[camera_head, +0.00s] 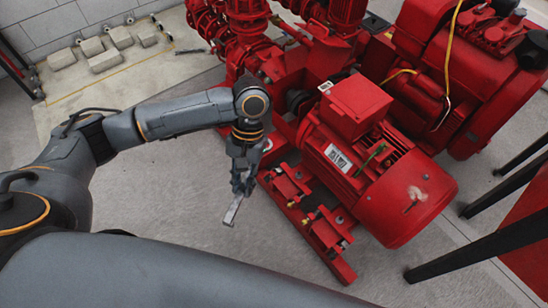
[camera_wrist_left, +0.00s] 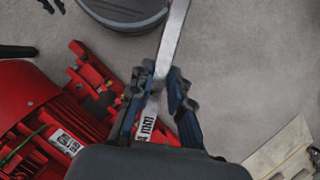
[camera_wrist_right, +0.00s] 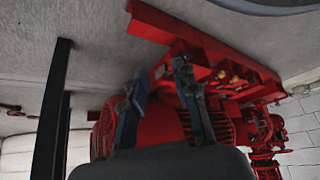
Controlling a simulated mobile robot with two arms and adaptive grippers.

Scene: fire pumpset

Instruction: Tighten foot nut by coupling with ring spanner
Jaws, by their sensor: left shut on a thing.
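My left gripper (camera_head: 238,188) is shut on a flat silver spanner (camera_head: 233,210), seen in the head view just left of the motor's base. In the left wrist view the spanner (camera_wrist_left: 174,42) runs up from between the fingers (camera_wrist_left: 163,82); its far end leaves the picture. The red motor (camera_head: 360,165) stands on a red base frame (camera_head: 325,260) with several small bolts (camera_head: 306,222). The dark coupling area (camera_head: 298,98) lies between motor and pump. The foot nut by it is too small to make out. My right gripper (camera_wrist_right: 158,80) is open and empty, with the motor behind it.
A red engine (camera_head: 465,75) stands at the upper right, and red pump pipes (camera_head: 235,30) at the top. Dark posts (camera_head: 480,250) slant in at the right. Grey blocks (camera_head: 105,58) lie at upper left. The floor left of the base is clear.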

